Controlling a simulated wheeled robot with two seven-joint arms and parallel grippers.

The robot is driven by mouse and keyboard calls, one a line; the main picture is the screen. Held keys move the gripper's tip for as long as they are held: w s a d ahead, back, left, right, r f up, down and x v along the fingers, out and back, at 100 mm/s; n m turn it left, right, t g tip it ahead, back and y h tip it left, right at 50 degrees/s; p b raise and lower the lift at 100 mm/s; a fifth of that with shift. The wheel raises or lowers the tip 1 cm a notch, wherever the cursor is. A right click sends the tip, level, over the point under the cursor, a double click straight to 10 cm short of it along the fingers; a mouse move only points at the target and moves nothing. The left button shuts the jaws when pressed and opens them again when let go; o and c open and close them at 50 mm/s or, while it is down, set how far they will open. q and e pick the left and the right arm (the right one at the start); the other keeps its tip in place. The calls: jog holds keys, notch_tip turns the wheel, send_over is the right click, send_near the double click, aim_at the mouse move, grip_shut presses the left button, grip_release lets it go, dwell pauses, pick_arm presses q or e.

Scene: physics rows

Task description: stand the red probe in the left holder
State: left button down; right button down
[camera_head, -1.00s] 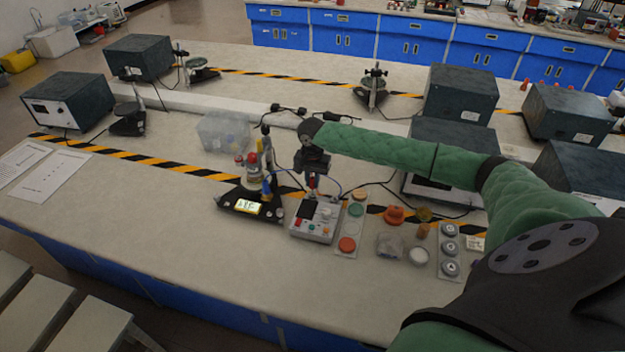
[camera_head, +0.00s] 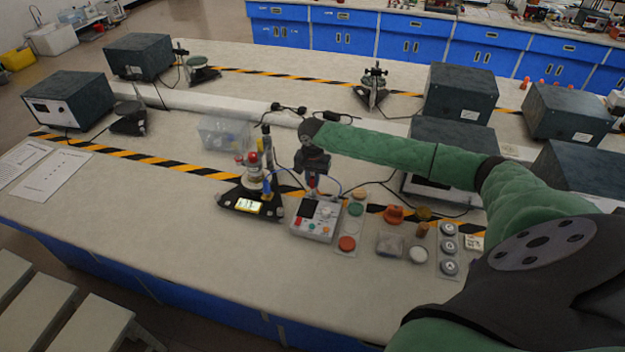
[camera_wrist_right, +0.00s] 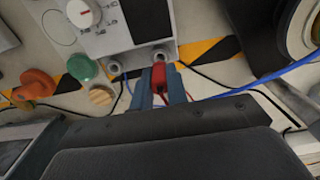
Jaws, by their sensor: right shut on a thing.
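My right gripper (camera_head: 313,178) is shut on the red probe (camera_wrist_right: 159,76), which shows between the two blue-grey fingers in the right wrist view. In the head view the gripper points down behind the back edge of the white meter box (camera_head: 316,222). In the wrist view two grey ring holders sit at that box's edge. The probe is right by the left holder (camera_wrist_right: 161,55), which is on the right in this turned view; the other holder (camera_wrist_right: 115,66) is empty. I cannot tell whether the probe's tip is inside the ring. My left gripper is not in view.
A black-based stand (camera_head: 236,203) with a lit display is left of the meter box. A panel with green and red discs (camera_head: 347,243) is close on its right. Blue and black cables run behind. The front left of the table is clear.

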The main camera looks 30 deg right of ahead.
aim_at(313, 186)
jog(key=shift+f, duration=0.7)
dwell(1.0)
jog(key=shift+p, duration=0.9)
jog(key=shift+f, duration=0.95)
dwell(1.8)
jog(key=c, duration=1.1)
grip_release()
jog(key=shift+o, duration=0.2)
